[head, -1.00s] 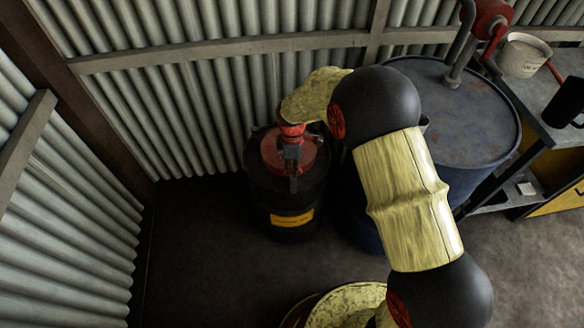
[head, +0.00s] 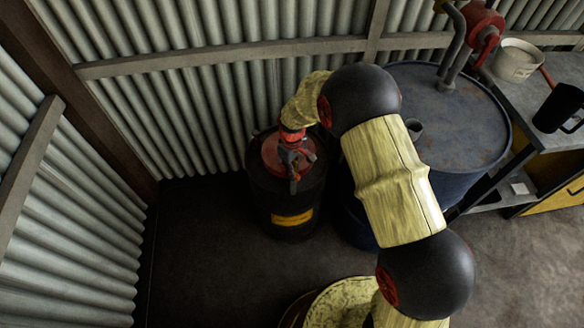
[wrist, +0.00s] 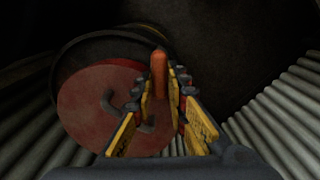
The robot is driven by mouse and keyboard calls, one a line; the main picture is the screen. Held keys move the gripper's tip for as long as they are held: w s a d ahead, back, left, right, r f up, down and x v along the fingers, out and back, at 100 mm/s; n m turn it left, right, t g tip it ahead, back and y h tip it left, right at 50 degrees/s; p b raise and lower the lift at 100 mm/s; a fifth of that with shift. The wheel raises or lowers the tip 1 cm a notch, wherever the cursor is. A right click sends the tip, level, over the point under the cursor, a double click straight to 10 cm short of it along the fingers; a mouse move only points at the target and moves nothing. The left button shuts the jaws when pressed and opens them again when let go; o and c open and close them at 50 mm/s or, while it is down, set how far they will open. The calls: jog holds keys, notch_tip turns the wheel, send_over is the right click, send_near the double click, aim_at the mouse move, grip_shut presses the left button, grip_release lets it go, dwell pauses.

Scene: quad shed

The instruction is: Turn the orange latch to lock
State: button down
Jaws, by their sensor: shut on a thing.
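A black drum with a red lid (wrist: 88,92) stands on the floor, with a yellow label low on its side in the head view; its lid (head: 270,154) is partly hidden there by my gripper. The orange latch (wrist: 158,68) shows in the wrist view as a short upright bar at the lid's edge, between my fingertips. My gripper (wrist: 162,88) is shut on the latch. In the head view my gripper (head: 294,168) points down over the lid, and the latch cannot be made out there.
A larger blue drum (head: 455,105) with a pump on top stands close to the right. A bench with a pale pot (head: 515,62) and a black mug (head: 557,107) is farther right. Corrugated walls (head: 200,110) enclose the back and left. Floor in front is clear.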

jog(key=m+p, duration=0.2)
jog(key=m, duration=0.2)
jog(key=shift+w+r+m, duration=0.1)
jog(key=shift+r+m, duration=0.05)
jog(key=shift+m, duration=0.15)
jog(key=shift+d+m+p, duration=0.1)
jog(key=shift+m+p, duration=0.35)
jog(key=shift+m, duration=1.45)
jog(key=c, duration=1.8)
grip_release()
jog(key=shift+o, duration=0.2)
notch_tip(320, 180, up, 12)
